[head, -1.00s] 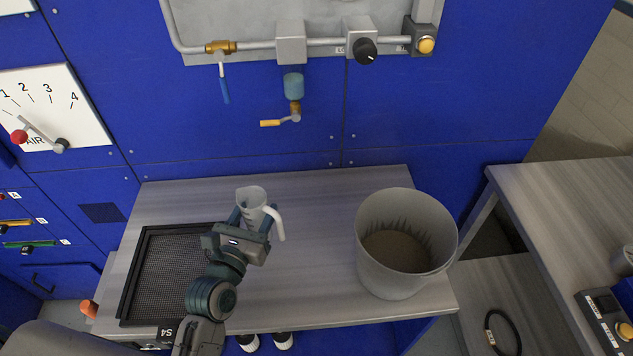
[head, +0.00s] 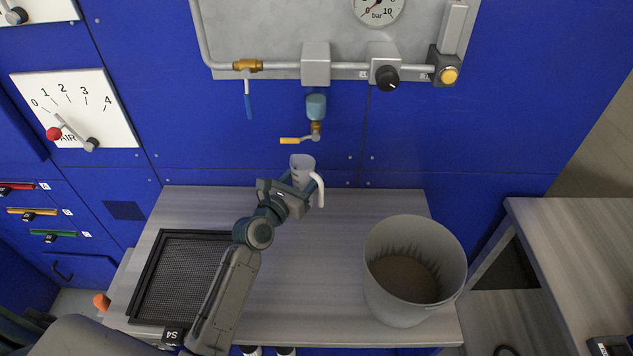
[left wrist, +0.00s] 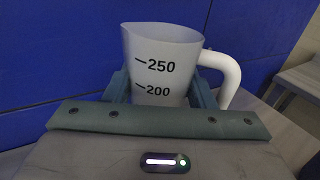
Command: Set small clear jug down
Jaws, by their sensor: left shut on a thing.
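The small clear jug (head: 303,164) is a translucent measuring cup with a white handle on its right. It shows close up in the left wrist view (left wrist: 165,62), upright, with marks for 250 and 200. My left gripper (head: 300,182) is shut on the jug's body, one finger on each side. My right gripper is not in view.
A large grey bucket (head: 375,300) with brown contents stands on the bench's right. A black mesh tray (head: 153,270) lies on the left. The blue panel wall (head: 230,170) closes off the back. Bare bench lies between tray and bucket.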

